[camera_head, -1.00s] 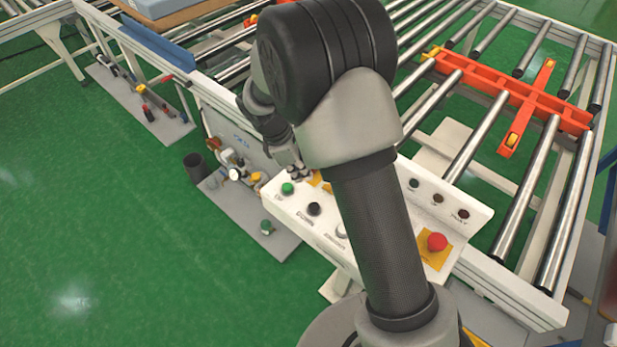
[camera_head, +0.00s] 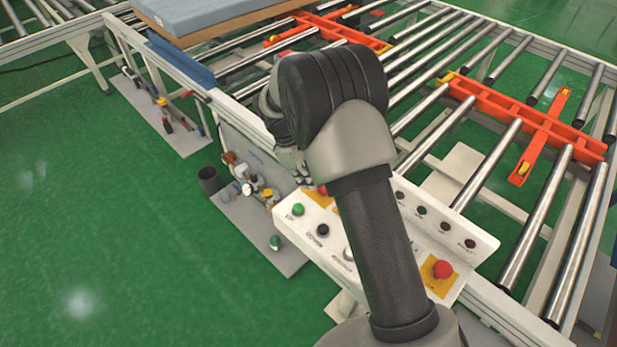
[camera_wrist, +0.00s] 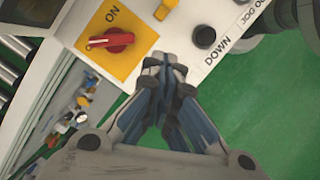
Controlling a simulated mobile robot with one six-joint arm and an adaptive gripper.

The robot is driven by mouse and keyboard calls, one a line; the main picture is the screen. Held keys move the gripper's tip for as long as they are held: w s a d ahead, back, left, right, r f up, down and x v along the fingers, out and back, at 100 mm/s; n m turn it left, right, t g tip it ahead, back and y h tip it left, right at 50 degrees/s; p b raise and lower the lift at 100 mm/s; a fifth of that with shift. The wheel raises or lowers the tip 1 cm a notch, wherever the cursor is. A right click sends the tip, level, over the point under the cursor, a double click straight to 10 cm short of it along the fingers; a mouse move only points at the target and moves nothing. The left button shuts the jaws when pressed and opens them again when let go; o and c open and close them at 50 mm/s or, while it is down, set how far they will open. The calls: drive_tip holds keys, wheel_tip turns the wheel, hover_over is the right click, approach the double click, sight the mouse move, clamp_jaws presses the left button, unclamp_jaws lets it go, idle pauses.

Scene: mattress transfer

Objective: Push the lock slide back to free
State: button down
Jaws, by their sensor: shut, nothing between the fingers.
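My gripper (camera_wrist: 163,68) is shut and empty in the wrist view, with its fingertips over the edge of the white control panel (camera_wrist: 205,18), between the red rotary switch and the DOWN button. I cannot tell whether it touches the panel. In the head view my gripper (camera_head: 300,178) is small and partly hidden behind my arm, near the panel's far left corner. The lock slide cannot be picked out for certain. A valve and gauge assembly (camera_head: 250,188) stands on a grey plate left of the panel; it also shows small in the wrist view (camera_wrist: 82,105).
The red rotary switch (camera_wrist: 110,40), marked ON, and a black DOWN button (camera_wrist: 204,37) sit beside my fingertips. A red emergency button (camera_head: 442,269) is at the panel's near end. Roller conveyors (camera_head: 520,205) and a blue mattress (camera_head: 195,12) lie beyond. Green floor at left is open.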

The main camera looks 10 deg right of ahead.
drive_tip(key=x, duration=0.6)
drive_tip(key=shift+f+b, duration=0.1)
drive_tip(key=shift+b, duration=0.3)
drive_tip(key=d, duration=0.1)
drive_tip(key=s+d, duration=0.1)
drive_tip(key=d, duration=0.1)
drive_tip(key=shift+s+f, duration=0.2)
drive_tip(key=shift+f, duration=0.05)
drive_tip(key=shift+s+d+f, duration=0.1)
drive_tip(key=shift+s+d, duration=0.05)
drive_tip(key=shift+d, duration=0.15)
